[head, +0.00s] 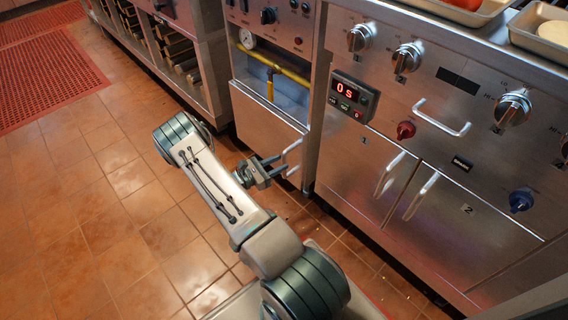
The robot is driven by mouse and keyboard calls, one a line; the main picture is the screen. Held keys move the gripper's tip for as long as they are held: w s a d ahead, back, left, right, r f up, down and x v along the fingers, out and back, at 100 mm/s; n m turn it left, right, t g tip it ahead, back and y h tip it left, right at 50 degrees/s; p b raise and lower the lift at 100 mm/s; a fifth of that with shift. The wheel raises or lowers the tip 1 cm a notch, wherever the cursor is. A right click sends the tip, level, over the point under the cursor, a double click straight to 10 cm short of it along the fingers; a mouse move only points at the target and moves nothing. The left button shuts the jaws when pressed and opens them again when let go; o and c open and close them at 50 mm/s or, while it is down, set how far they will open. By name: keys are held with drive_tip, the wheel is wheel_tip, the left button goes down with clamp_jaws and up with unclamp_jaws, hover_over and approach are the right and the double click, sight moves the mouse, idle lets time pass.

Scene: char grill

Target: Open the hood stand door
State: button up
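A plain steel door (262,132) closes the lower front of the narrow steel stand with a gauge and yellow pipe, seemingly the hood stand. It looks shut. Its bar handle (299,146) is at the door's right side. My gripper (282,166) is just left of the handle's lower end, its fingers pointing toward it. The fingers are apart, and I see nothing between them. Whether a fingertip touches the handle, I cannot tell.
The grill cabinet on the right has two doors with handles (389,175) (421,196), knobs and a timer display (354,97). Open shelves of wood (176,48) stand at the left. Tiled floor (90,215) is clear at left, with a red mat (48,75) behind.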

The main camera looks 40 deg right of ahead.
drive_tip(key=shift+s+d, duration=0.2)
drive_tip(key=shift+d, duration=1.25)
drive_tip(key=shift+c, duration=0.3)
clamp_jaws()
